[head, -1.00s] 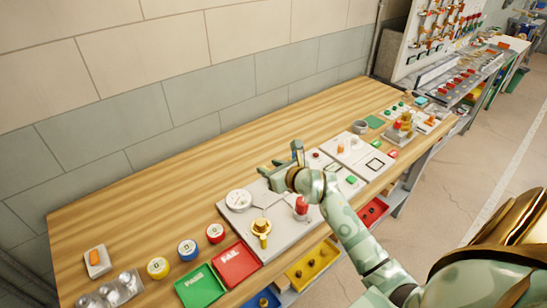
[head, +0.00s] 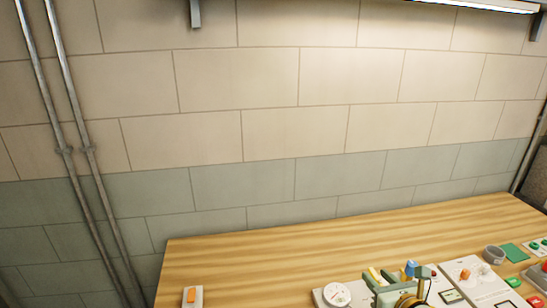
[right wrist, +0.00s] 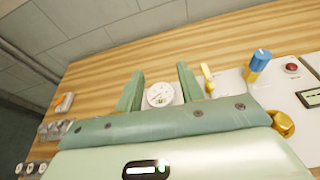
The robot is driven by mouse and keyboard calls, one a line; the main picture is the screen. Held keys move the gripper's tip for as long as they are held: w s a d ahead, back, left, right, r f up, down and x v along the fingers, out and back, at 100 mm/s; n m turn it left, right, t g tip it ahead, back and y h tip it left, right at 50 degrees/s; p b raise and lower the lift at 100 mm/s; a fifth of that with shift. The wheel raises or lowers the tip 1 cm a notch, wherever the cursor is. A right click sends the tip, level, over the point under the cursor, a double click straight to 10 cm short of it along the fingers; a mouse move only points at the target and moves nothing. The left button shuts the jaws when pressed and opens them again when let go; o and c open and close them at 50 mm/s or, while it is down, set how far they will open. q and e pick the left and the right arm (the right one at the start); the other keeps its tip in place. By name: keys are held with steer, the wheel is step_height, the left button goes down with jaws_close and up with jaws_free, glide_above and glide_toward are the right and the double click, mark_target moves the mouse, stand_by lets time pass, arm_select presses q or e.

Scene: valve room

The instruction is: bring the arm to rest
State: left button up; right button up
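My right gripper (head: 396,280) is at the bottom of the head view, over the workbench (head: 250,262). In the right wrist view its two green fingers (right wrist: 160,84) stand apart with nothing held between them. A white round gauge (right wrist: 160,94) shows beyond the gap, on the bench panel; it also appears left of the gripper in the head view (head: 336,294). A yellow lever (right wrist: 208,78) and a blue-and-yellow handle (right wrist: 258,64) stand right of the fingers. My left gripper is not in view.
An orange switch on a white base (head: 192,296) sits at the bench's left. A grey cup (head: 494,254), a green pad (head: 515,252) and panels with buttons lie to the right. The back of the bench is bare up to the block wall (head: 290,130).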

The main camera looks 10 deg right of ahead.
steer(key=s+a+r+m+t+h, duration=0.2)
steer(key=s+r+m+t, duration=0.2)
steer(key=r+m+t, duration=0.5)
steer(key=s+d+r+m+g+h, duration=0.45)
steer(key=m+h, duration=0.25)
steer(key=m, duration=0.3)
steer(key=s+a+f+m+g+y, duration=0.35)
steer(key=s+f+m+g, duration=0.75)
steer(key=s+f, duration=0.4)
steer(key=s+a+f+g+y+b, duration=0.1)
steer(key=a+f+g+b, duration=0.15)
steer(key=f, duration=1.25)
steer(key=s+a+f+g+y+b, duration=0.1)
steer(key=s+a+f+y+b, duration=0.15)
steer(key=f, duration=1.25)
steer(key=s+f+m+g+b, duration=0.2)
steer(key=s+f+b, duration=0.4)
steer(key=s+f, duration=1.4)
step_height(320, 180, down, 3)
steer(key=shift+f+m+g+y, duration=0.2)
steer(key=shift+m+g+y, duration=0.15)
steer(key=shift+g, duration=0.45)
steer(key=shift+s, duration=0.1)
